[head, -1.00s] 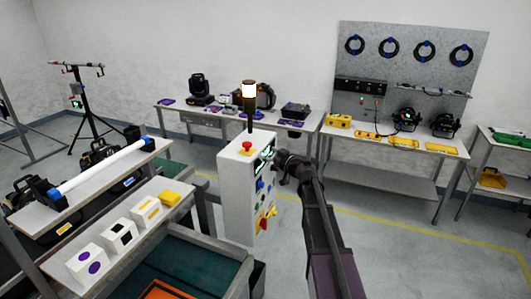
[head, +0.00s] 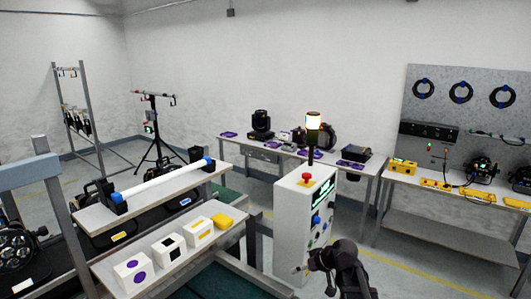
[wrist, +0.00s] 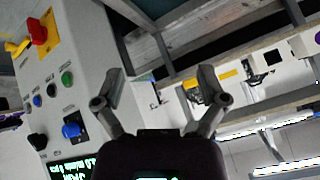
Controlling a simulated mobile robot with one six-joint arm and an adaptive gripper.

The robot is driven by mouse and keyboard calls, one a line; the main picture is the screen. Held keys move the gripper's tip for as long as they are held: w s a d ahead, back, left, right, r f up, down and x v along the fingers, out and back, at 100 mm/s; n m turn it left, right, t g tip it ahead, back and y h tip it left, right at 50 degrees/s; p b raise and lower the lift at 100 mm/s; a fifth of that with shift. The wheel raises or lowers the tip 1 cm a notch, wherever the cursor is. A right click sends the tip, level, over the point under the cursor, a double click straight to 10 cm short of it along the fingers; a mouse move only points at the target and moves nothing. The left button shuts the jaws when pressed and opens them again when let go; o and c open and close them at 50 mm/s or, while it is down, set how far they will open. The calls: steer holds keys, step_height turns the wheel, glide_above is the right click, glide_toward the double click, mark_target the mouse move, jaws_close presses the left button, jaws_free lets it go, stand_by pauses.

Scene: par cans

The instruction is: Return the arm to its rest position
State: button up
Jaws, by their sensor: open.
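My gripper (wrist: 158,92) is open and empty in the wrist view, its two fingers spread apart with nothing between them. In the head view my gripper (head: 318,270) is at the lower middle, in front of the white control cabinet (head: 297,225). The cabinet carries a red button, a lit display, coloured knobs and a lit beacon (head: 313,122) on top. In the wrist view the cabinet's panel (wrist: 60,60) fills the left side, apart from the fingers. Most of my arm is cut off by the head view's bottom edge.
A slanted shelf with marked white boxes (head: 168,246) and a tube light (head: 160,181) stands left of the cabinet. Benches with lamps (head: 262,125) and a pegboard with coiled cables (head: 462,91) line the back wall. Floor right of the cabinet is clear.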

steer(key=s+d+f+m+g+h+b, duration=0.2)
steer(key=s+f, duration=0.3)
steer(key=s, duration=0.3)
steer(key=s+d+f+m+g+h+b, duration=0.2)
steer(key=s+f+h, duration=0.3)
steer(key=s, duration=0.3)
steer(key=shift+s+d+m+g, duration=0.15)
steer(key=shift+d+m+g, duration=0.25)
steer(key=shift+m+g, duration=0.15)
steer(key=shift+f, duration=0.1)
stand_by(0.8)
